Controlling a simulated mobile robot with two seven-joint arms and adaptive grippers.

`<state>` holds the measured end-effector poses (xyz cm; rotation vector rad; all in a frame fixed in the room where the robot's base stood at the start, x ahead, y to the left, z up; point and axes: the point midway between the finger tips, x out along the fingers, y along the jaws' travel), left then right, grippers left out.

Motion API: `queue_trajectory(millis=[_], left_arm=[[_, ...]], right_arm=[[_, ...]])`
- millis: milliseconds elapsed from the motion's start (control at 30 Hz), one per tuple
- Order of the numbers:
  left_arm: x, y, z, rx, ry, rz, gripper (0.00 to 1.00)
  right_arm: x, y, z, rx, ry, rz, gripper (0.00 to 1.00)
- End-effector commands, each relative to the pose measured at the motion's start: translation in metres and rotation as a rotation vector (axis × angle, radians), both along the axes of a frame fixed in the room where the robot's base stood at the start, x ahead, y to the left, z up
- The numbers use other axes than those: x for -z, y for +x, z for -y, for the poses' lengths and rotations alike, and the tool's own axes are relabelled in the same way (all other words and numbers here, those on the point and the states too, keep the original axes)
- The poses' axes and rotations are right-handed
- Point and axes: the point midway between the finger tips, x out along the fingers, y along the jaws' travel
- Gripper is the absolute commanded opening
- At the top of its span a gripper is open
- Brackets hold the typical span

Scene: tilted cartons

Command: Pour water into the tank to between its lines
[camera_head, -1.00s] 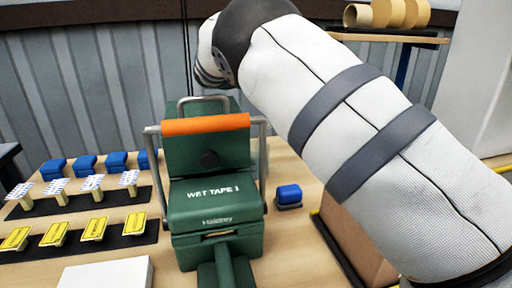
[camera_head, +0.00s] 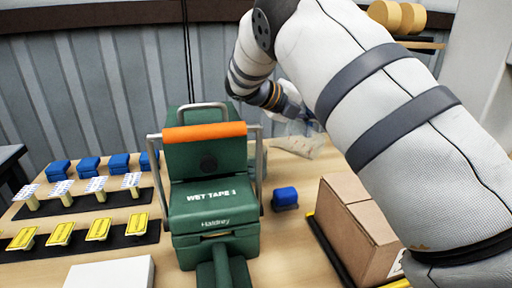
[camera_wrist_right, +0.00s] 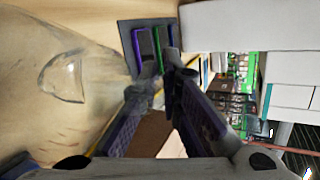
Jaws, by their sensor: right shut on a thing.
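A green tape machine (camera_head: 212,205) marked "WET TAPE" stands on the table, with an orange bar across its top and a grey handle behind. I cannot make out its tank or the lines. My right gripper (camera_head: 296,112) is behind and right of the machine, shut on a clear vessel (camera_head: 301,140), probably the water jug. In the right wrist view the fingers of my right gripper (camera_wrist_right: 162,66) are close together, and the clear vessel (camera_wrist_right: 75,80) fills the left side. Its water level cannot be told. My left gripper is not in view.
A brown carton (camera_head: 355,225) stands at the right beside a black and yellow rail. Blue blocks, stamps and yellow pieces line the left. A white box (camera_head: 108,273) is in front.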

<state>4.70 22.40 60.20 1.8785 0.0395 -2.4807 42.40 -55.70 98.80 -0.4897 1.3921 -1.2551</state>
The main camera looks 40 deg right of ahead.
Motion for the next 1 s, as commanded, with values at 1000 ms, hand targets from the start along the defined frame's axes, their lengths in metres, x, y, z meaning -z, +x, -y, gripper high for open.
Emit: queue_trajectory(millis=[1000], left_arm=[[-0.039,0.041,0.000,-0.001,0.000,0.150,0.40]], right_arm=[[0.116,-0.043,0.057,-0.012,0.793,0.737,0.00]])
